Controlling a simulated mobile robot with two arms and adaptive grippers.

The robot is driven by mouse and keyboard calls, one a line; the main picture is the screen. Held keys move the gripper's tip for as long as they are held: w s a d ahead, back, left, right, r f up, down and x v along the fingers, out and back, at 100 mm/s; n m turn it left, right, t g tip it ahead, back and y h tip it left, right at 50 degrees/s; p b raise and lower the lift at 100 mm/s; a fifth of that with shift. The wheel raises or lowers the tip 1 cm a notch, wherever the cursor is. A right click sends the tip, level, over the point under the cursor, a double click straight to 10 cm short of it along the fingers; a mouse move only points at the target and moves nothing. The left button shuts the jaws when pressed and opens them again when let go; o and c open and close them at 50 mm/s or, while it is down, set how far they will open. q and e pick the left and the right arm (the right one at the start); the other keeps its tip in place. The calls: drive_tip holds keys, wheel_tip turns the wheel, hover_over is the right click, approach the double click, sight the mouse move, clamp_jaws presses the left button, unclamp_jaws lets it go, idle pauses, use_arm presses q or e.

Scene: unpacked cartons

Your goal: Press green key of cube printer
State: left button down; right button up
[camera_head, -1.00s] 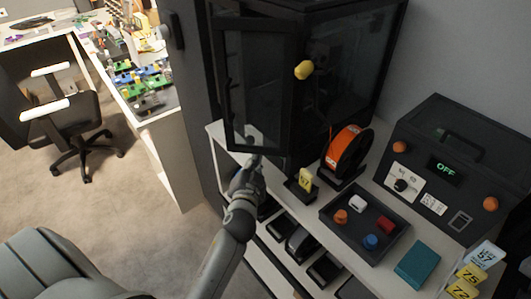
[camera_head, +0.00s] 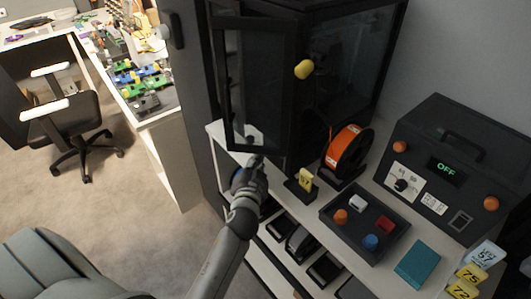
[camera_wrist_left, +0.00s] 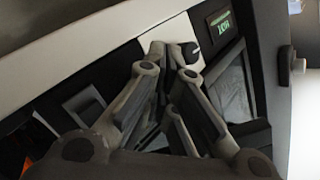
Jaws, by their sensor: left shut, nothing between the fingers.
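The cube printer appears to be the tall dark glazed cabinet (camera_head: 345,60) with a yellow knob (camera_head: 304,69) at the head view's top middle. My left gripper (camera_head: 256,160) is low at its front-left, above the white shelf edge. In the wrist view, the shut, empty left fingers (camera_wrist_left: 172,50) point at a white panel with a small black knob (camera_wrist_left: 190,53). A lit display with green letters (camera_wrist_left: 223,22) is just right of the fingertips. I cannot make out a green key; the fingers hide part of the panel, and contact cannot be told. My right gripper is not in view.
A dark tray (camera_head: 335,226) holds coloured pieces. A dark control box (camera_head: 450,160) reads OFF. Open floor (camera_head: 130,225) lies left of the shelf.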

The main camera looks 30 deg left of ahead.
use_arm(q)
drive_tip(key=shift+w+d, duration=0.2)
drive_tip(key=shift+w, duration=0.3)
idle(0.8)
drive_tip(key=shift+s, duration=0.1)
drive_tip(key=shift+s+a, duration=0.35)
drive_tip(key=shift+s, duration=0.45)
drive_tip(key=s, duration=0.1)
drive_tip(key=s+a, duration=0.1)
drive_tip(key=s, duration=0.1)
drive_tip(key=s+a+p, duration=0.1)
drive_tip(key=shift+s, duration=0.3)
idle(0.8)
